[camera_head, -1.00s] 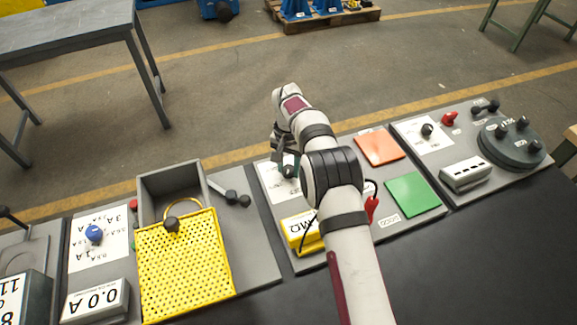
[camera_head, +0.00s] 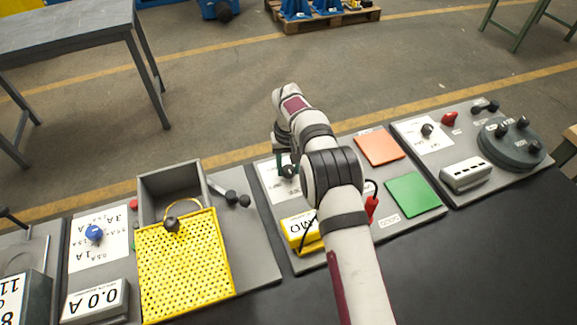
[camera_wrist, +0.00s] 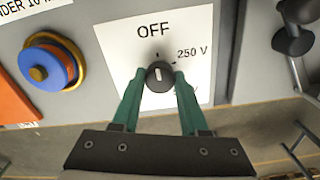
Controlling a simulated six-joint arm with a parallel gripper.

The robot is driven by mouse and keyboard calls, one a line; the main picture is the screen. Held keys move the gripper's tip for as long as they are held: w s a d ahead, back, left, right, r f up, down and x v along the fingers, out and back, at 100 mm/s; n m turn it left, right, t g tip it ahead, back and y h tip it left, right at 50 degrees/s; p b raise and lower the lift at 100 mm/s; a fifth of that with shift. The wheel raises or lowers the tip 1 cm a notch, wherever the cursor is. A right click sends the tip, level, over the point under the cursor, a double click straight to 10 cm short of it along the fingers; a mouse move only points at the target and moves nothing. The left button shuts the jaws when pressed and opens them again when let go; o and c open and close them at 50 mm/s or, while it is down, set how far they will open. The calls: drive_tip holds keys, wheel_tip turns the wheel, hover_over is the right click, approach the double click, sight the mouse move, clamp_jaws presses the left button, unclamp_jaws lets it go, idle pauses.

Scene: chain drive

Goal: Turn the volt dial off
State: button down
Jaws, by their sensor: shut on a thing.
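The volt dial is a small black round knob (camera_wrist: 159,76) with a white pointer line, on a white card marked OFF and 250 V. In the wrist view its line runs roughly up and down, toward the tick under OFF; a lower label is partly hidden. My gripper (camera_wrist: 160,80) has its two green fingers on either side of the knob, shut on it. In the head view my gripper (camera_head: 284,160) is at the card on the middle panel, and the dark knob (camera_head: 289,171) shows beside it.
A blue knob with a red ring (camera_wrist: 50,63) stands left of the dial in the wrist view. A dark lever (camera_wrist: 293,40) is at the right. An orange pad (camera_head: 379,148), a green pad (camera_head: 413,193) and a yellow meter box (camera_head: 302,232) lie around my arm.

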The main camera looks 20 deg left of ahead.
sight(288, 168)
idle(0.3)
drive_tip(key=shift+c, duration=2.2)
unclamp_jaws()
wheel_tip(288, 168, up, 16)
drive_tip(key=shift+f, duration=0.1)
